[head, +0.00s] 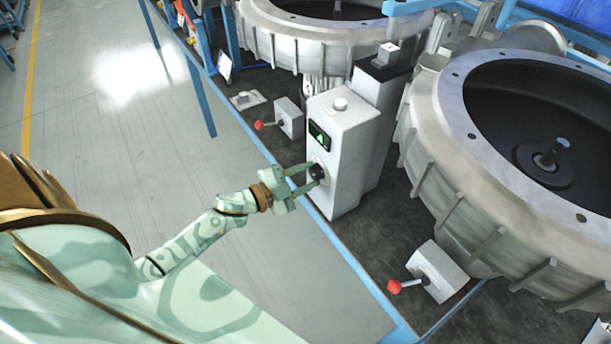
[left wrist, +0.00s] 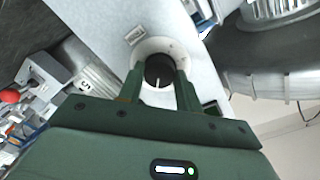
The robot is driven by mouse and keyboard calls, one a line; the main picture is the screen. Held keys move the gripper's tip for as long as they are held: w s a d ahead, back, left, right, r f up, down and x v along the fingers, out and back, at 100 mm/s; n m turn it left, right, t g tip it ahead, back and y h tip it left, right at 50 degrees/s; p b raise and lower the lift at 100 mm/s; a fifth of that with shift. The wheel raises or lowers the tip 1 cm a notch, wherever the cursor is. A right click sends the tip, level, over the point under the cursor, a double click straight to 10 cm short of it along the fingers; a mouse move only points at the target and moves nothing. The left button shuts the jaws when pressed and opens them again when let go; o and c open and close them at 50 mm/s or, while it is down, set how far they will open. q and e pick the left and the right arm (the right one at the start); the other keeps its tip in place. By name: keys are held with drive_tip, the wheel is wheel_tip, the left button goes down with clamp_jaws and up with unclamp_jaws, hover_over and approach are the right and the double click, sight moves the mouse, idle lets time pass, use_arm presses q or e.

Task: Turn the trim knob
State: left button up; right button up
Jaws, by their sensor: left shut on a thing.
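The trim knob (head: 316,172) is a small black knob on the front of a white control box (head: 345,135), below a small dark display with a green sign. In the left wrist view the knob (left wrist: 159,71) is round and black with a white pointer line, set in a pale round dial plate (left wrist: 165,46). My left gripper (head: 308,178) reaches the knob from the left, one finger on each side of it, shut on it. In the left wrist view its fingers (left wrist: 159,90) flank the knob. My right gripper is in neither view.
Small boxes with red-ended levers stand on the bench, one (head: 290,117) behind the control box and one (head: 437,270) in front to the right. Large grey blower housings (head: 440,170) stand close behind and right. The floor (head: 110,110) left of the bench is clear.

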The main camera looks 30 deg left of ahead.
use_arm(q)
drive_tip(key=m, duration=0.3)
drive_tip(key=shift+m+y+b, duration=0.3)
drive_tip(key=shift+m+b, duration=0.2)
drive_tip(key=shift+m, duration=1.3)
drive_tip(key=o, duration=1)
drive_tip(key=shift+s, duration=0.1)
drive_tip(key=v, duration=1.6)
drive_tip(key=shift+s, duration=0.1)
